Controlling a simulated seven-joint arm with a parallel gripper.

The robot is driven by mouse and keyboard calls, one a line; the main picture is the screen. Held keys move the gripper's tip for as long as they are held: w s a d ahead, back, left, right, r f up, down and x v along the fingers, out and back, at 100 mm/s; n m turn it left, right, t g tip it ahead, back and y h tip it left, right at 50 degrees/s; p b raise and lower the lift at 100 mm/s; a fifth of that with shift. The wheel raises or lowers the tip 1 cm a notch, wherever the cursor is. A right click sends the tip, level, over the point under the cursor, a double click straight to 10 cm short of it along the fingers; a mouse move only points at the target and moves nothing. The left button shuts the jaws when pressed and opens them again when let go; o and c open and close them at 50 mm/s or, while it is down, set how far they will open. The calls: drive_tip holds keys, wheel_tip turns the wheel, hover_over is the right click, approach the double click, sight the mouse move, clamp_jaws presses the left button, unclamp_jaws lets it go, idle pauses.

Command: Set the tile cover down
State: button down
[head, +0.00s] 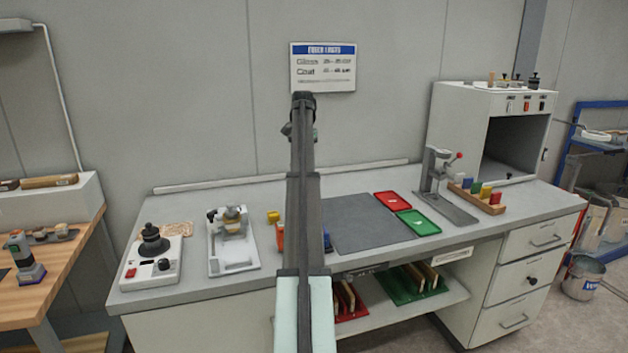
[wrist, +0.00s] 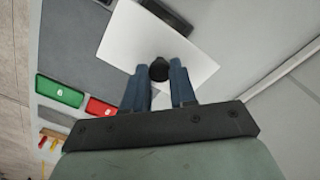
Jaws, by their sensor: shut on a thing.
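The tile cover appears in the wrist view as a white flat plate (wrist: 125,40) with a round black knob (wrist: 159,69). My gripper (wrist: 158,82) has its two blue fingers shut on the knob, one on each side. The plate spreads out beyond the fingertips. I cannot tell whether it touches anything below. In the head view my own arm stands in front of the bench, and the gripper and cover are hidden behind it.
The grey bench (head: 185,285) holds a dark grey mat (head: 365,222), a red tray (head: 393,200), a green tray (head: 418,222), a lever press (head: 440,185) and a colored block rack (head: 478,195). Left are a white dial device (head: 150,265) and a white-based fixture (head: 232,262). The mat looks clear where visible.

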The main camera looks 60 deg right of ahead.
drive_tip(key=s+d+f, duration=0.2)
drive_tip(key=s+d, duration=0.1)
drive_tip(key=s, duration=0.3)
hover_over(342, 217)
wheel_tip(342, 217, down, 7)
drive_tip(key=shift+w+d+f, duration=0.1)
drive_tip(key=shift+d+f, duration=0.05)
drive_tip(key=shift+f, duration=4.85)
drive_tip(key=shift+f, duration=0.2)
drive_tip(key=c, duration=0.9)
unclamp_jaws()
wheel_tip(342, 217, up, 12)
drive_tip(key=shift+r, duration=0.2)
